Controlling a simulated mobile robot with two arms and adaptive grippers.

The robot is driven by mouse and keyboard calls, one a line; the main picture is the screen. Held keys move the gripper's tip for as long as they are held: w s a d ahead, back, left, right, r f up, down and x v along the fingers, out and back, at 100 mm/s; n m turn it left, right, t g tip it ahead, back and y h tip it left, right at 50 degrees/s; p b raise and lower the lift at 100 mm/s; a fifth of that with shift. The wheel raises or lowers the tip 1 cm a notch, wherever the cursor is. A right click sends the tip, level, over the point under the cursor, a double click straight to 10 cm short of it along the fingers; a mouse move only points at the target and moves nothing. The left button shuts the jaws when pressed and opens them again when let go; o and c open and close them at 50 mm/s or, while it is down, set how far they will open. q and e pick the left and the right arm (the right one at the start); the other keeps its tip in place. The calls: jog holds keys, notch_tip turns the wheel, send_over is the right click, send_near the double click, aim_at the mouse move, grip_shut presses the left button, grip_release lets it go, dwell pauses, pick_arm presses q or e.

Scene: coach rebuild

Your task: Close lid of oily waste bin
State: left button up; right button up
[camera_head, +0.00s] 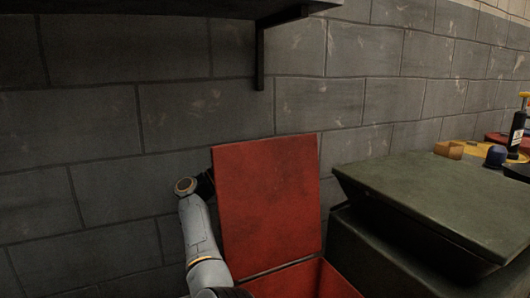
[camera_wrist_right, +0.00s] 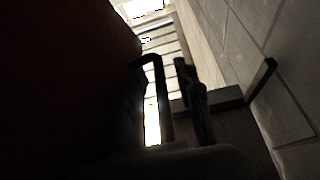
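The oily waste bin is red, and its open box (camera_head: 315,282) shows at the bottom of the head view. Its flat red lid (camera_head: 265,200) stands up, open, in front of the brick wall. A grey arm of mine rises along the lid's left edge, and its dark end goes behind the lid's upper left edge, where the gripper is hidden. The right wrist view is very dark. It shows my right gripper's dark fingers (camera_wrist_right: 173,95) beside a large dark surface on the left, perhaps the lid's back. Their opening is unclear. My left gripper is not identifiable.
A dark green sloped-top chest (camera_head: 440,195) stands close to the bin's right. A dark shelf (camera_head: 150,8) with a bracket (camera_head: 260,55) hangs above. The brick wall (camera_head: 100,120) is behind the lid. A dark bottle (camera_head: 517,130) and small items stand far right.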

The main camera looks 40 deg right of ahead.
grip_shut()
jog(key=shift+s, duration=0.1)
